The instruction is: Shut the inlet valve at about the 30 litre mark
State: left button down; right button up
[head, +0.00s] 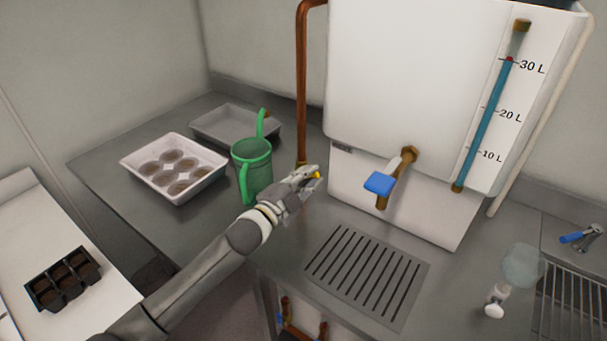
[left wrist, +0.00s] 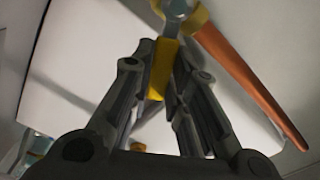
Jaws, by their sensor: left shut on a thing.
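The white tank (head: 415,75) stands at the back with a sight tube (head: 485,120) on its front. The blue column in the tube reaches about the 30 L mark, close to a small red marker (head: 509,59). A copper pipe (head: 302,85) runs down the tank's left side; it also shows in the left wrist view (left wrist: 250,80). My left gripper (head: 314,180) is at the pipe's low end, shut on the yellow inlet valve handle (left wrist: 162,72). The fingers partly hide the handle. My right gripper is out of view.
A green watering can (head: 253,168) stands just left of my left gripper. A white tray (head: 174,167) and a grey tray (head: 235,125) lie farther left. A blue-handled tap (head: 380,183) juts from the tank above a slotted drain (head: 368,268).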

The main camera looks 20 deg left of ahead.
pick_arm(q)
jog(key=shift+s+d+f+m+b, duration=0.15)
jog(key=shift+f+m+b, duration=0.45)
jog(key=shift+m, duration=0.85)
jog(key=shift+d+f+m+b, duration=0.25)
jog(key=shift+f+m, duration=0.6)
jog(key=shift+m, duration=0.6)
jog(key=c, duration=1.4)
grip_release()
jog(key=shift+a, duration=0.1)
jog(key=v, duration=1.2)
